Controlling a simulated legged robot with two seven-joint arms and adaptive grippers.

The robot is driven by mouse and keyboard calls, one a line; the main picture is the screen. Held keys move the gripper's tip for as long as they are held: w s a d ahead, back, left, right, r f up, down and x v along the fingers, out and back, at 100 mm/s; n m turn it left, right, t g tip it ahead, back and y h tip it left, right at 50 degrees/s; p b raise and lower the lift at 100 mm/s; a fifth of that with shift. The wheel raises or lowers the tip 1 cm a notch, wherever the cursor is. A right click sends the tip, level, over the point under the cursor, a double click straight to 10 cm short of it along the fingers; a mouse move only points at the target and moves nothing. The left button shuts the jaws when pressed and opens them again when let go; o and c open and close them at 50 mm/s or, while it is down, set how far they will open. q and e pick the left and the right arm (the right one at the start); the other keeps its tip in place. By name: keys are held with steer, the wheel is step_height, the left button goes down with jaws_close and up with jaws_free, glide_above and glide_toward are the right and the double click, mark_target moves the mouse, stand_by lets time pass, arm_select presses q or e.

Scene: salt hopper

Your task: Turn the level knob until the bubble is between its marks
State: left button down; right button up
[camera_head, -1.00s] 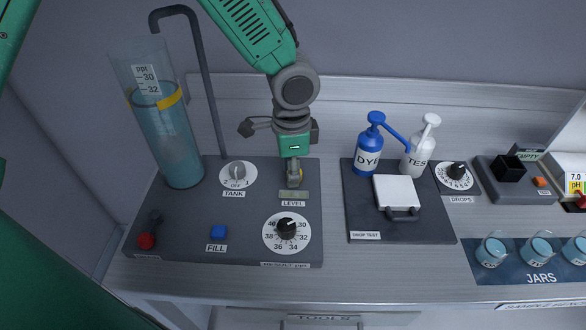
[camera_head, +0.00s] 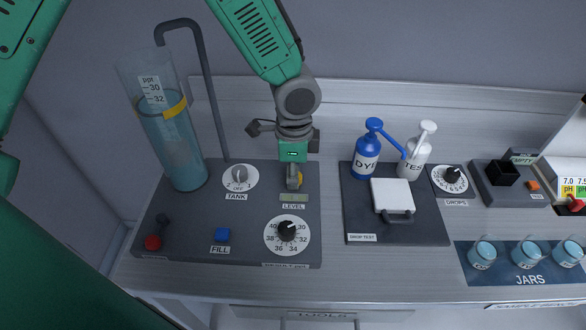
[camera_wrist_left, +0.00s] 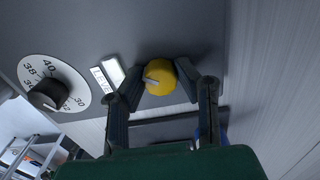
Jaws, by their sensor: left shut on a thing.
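The level knob is yellow and round; in the left wrist view (camera_wrist_left: 160,77) it sits between my two finger tips. In the head view my left gripper (camera_head: 294,183) points down onto the knob just behind the LEVEL label and mostly hides it. The gripper is shut on the knob. The greenish level vial (camera_head: 293,197) lies just in front of it. The bubble and its marks are too small to make out. In the left wrist view the vial (camera_wrist_left: 111,73) is a pale strip left of the knob, seen at a slant. My right gripper is not in view.
On the same dark panel are the tank dial (camera_head: 240,175), the blue FILL button (camera_head: 222,234), a red button (camera_head: 153,242) and the numbered dial (camera_head: 288,234). The water column (camera_head: 170,135) stands left. Dye (camera_head: 366,160) and test bottles (camera_head: 416,155) stand right.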

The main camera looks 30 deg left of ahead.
arm_select(q)
steer(key=shift+w+d+r, duration=0.15)
steer(key=shift+w, duration=0.15)
steer(key=c, duration=1.2)
jaws_free()
steer(key=shift+d, duration=0.1)
step_height(320, 180, up, 12)
steer(key=shift+f, duration=0.2)
